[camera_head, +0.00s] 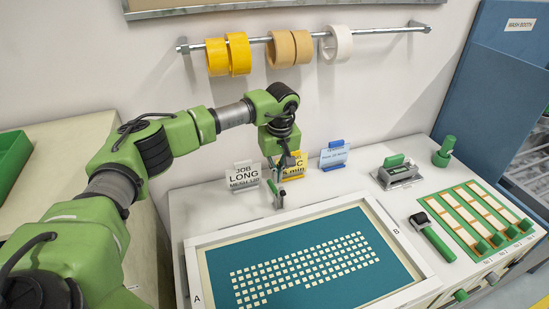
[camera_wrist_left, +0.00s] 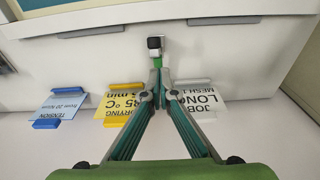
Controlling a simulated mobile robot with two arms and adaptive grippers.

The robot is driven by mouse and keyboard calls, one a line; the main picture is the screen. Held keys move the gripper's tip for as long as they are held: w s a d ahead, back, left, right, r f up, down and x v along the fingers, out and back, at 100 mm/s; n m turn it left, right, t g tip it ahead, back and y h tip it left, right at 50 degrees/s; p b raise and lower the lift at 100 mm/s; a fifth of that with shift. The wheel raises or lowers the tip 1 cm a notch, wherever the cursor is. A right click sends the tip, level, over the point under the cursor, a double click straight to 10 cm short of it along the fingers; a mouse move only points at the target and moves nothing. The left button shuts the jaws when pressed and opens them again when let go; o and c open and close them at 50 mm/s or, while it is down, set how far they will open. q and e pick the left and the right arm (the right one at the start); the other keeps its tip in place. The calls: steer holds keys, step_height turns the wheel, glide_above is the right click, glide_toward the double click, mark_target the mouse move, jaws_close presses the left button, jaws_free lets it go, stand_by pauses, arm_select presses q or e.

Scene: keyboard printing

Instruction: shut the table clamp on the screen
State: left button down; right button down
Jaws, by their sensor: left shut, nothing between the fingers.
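The screen (camera_head: 212,258) lies flat on the table, a white frame around a teal mesh with rows of small pale key shapes. A small clamp-like part with a black top and a green and white body (camera_wrist_left: 155,46) shows just past my left fingertips in the wrist view. My left gripper (camera_head: 277,188) is above the back edge of the screen, pointing down. In the wrist view its fingers (camera_wrist_left: 158,82) are shut together and empty. I cannot tell whether the fingers touch the clamp or how far it is closed. My right gripper is not in view.
Sign cards stand close behind the gripper: white JOB LONG (camera_head: 245,177), yellow (camera_head: 296,166) and blue (camera_head: 334,154). A squeegee-like tool (camera_head: 397,172), roller (camera_head: 434,236) and green tray (camera_head: 480,215) lie right. Tape rolls (camera_head: 239,54) hang on a wall rail.

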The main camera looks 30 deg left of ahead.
arm_select(q)
steer(key=shift+s+d+f, duration=0.2)
steer(key=shift+s+d, duration=0.15)
stand_by(0.3)
